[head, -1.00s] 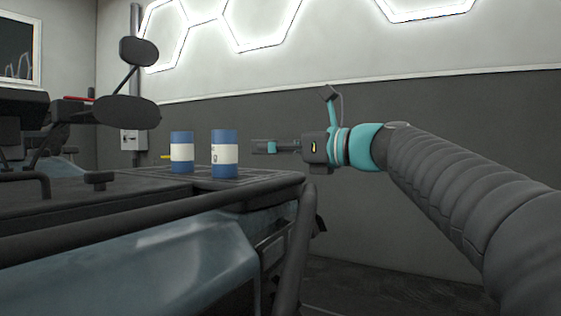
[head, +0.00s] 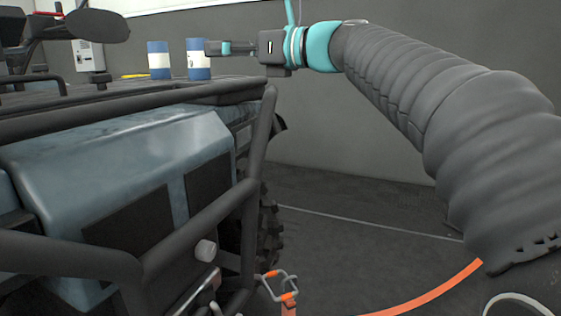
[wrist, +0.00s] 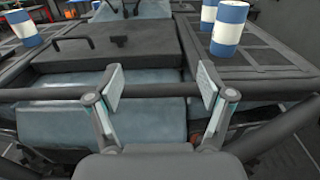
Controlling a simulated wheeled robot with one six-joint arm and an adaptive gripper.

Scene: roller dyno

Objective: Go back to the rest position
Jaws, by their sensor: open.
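My gripper (head: 210,48) is open and empty in the head view. Its tips overlap the right-hand blue-and-white can (head: 199,68) in the picture; I cannot tell the distance between them. In the wrist view my gripper's two fingers (wrist: 160,88) stand wide apart over the vehicle's front rack bar, with nothing between them. My arm reaches in from the right of the head view. No marker of the rest position shows.
A second can (head: 159,60) stands to the left on the vehicle's rack. The wrist view shows a can at far left (wrist: 23,28) and two at upper right (wrist: 229,25). The vehicle's bars (head: 215,215) fill the left side. An orange strap (head: 430,290) crosses the floor below.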

